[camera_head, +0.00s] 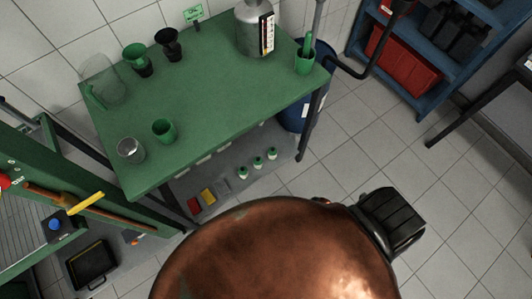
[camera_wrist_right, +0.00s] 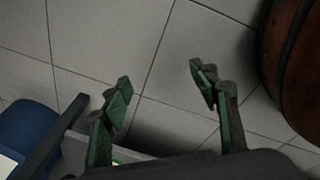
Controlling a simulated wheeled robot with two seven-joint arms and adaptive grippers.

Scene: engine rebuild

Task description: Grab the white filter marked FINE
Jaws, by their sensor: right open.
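No filter marked FINE can be made out in either view. On the grey lower shelf (camera_head: 225,207) of the green table lie a red item (camera_head: 194,206), a yellow item (camera_head: 208,196) and a pale item (camera_head: 223,187). Three small white-and-green bottle-like items (camera_head: 257,163) stand beside them; any lettering is too small to read. My right gripper (camera_wrist_right: 160,76) is open and empty over the tiled floor in the right wrist view. My left gripper is not in view.
The green table (camera_head: 215,110) holds a metal canister (camera_head: 255,30), green cups (camera_head: 164,131), a glass jar (camera_head: 130,151) and funnels. A blue barrel (camera_head: 292,117) stands behind its right legs. A blue shelf unit (camera_head: 435,98) is at upper right. Floor between is clear.

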